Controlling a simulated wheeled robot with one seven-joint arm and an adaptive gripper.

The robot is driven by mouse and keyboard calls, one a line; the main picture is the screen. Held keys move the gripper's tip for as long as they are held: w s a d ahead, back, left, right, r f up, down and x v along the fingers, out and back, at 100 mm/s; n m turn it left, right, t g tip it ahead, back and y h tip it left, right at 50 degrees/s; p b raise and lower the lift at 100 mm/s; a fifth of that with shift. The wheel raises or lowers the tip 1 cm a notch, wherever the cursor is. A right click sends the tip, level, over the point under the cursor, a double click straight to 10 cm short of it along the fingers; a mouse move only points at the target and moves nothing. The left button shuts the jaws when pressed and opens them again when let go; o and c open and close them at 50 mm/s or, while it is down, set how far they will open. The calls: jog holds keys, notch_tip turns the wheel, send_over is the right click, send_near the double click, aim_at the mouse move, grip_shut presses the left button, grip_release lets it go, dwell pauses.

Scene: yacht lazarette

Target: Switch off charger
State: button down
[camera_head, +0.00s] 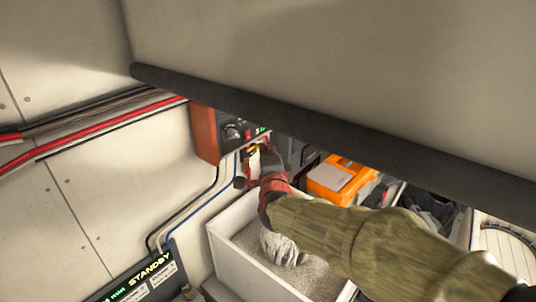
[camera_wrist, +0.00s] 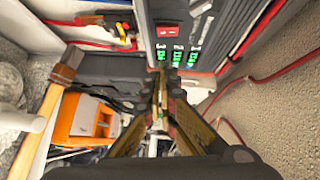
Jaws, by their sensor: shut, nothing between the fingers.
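The charger (camera_head: 206,135) is a box with an orange-red side, mounted on the wall left of centre in the head view. Its front carries a dark knob (camera_head: 233,131), a small red switch (camera_head: 249,134) and green lit digits. In the wrist view, the grey charger face (camera_wrist: 173,12) shows the red rocker switch (camera_wrist: 167,31) above several green displays (camera_wrist: 177,57). My gripper (camera_wrist: 162,75) is shut and empty, its tips just below the displays in the picture. I cannot tell whether they touch the face. In the head view my gripper (camera_head: 268,158) is partly hidden by my wrist.
A white bin (camera_head: 222,252) with grey contents stands below my arm. An orange case (camera_head: 335,178) lies to the right. A dark bar (camera_head: 330,152) crosses above my arm. Red and black cables (camera_head: 95,130) run along the wall. A panel (camera_head: 150,270) reads STANDBY.

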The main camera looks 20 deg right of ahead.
aim_at(248, 135)
jog(key=w+a+p, duration=0.1)
jog(key=w+p, duration=0.1)
jog(key=w, duration=0.4)
jog(key=shift+a+f, duration=0.35)
jog(key=shift+w+f+b, duration=0.1)
jog(key=shift+f+b, duration=0.05)
jog(key=shift+b, duration=0.15)
